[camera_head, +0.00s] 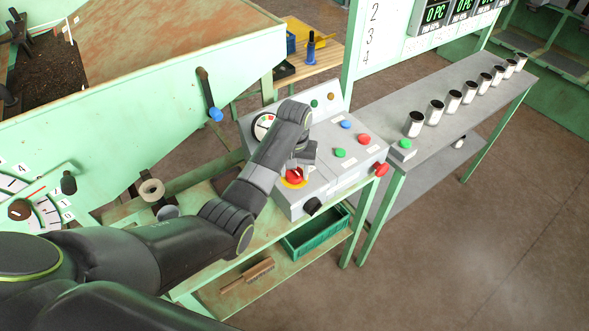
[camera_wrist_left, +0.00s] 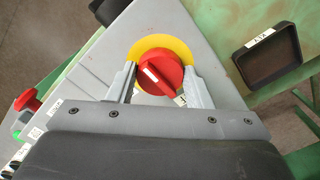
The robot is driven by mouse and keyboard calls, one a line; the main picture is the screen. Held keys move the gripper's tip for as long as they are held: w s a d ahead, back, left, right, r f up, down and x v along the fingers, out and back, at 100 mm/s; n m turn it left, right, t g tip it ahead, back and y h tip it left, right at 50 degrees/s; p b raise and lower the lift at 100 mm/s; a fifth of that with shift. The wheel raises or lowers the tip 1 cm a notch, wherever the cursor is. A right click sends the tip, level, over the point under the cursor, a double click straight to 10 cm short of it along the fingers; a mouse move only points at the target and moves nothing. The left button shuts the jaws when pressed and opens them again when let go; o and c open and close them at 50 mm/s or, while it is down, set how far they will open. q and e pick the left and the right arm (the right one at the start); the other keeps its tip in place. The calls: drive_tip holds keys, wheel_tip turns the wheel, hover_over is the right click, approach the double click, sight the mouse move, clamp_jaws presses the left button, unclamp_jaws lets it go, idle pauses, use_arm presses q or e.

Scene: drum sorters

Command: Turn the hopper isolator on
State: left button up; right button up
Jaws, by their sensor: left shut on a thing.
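The hopper isolator (camera_head: 292,176) is a red rotary knob on a yellow disc, low on the front of the grey control panel. In the left wrist view the red knob (camera_wrist_left: 158,74) has a white line that runs diagonally from upper left to lower right. My left gripper (camera_head: 298,166) is over the knob. In the left wrist view its two fingers (camera_wrist_left: 160,84) stand on either side of the knob, shut on it. A small white label beside the knob is partly hidden by the gripper. My right gripper is not in view.
The grey panel (camera_head: 335,172) carries a green button (camera_head: 339,153), a blue button (camera_head: 346,124), red buttons and a dial (camera_head: 264,126). A shelf with several cups (camera_head: 414,124) stands at right.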

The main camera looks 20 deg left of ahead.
use_arm(q)
drive_tip(key=shift+m, duration=0.3)
drive_tip(key=m, duration=1.2)
drive_tip(key=shift+w+a+m, duration=0.1)
drive_tip(key=shift+m, duration=2)
drive_tip(key=o, duration=1)
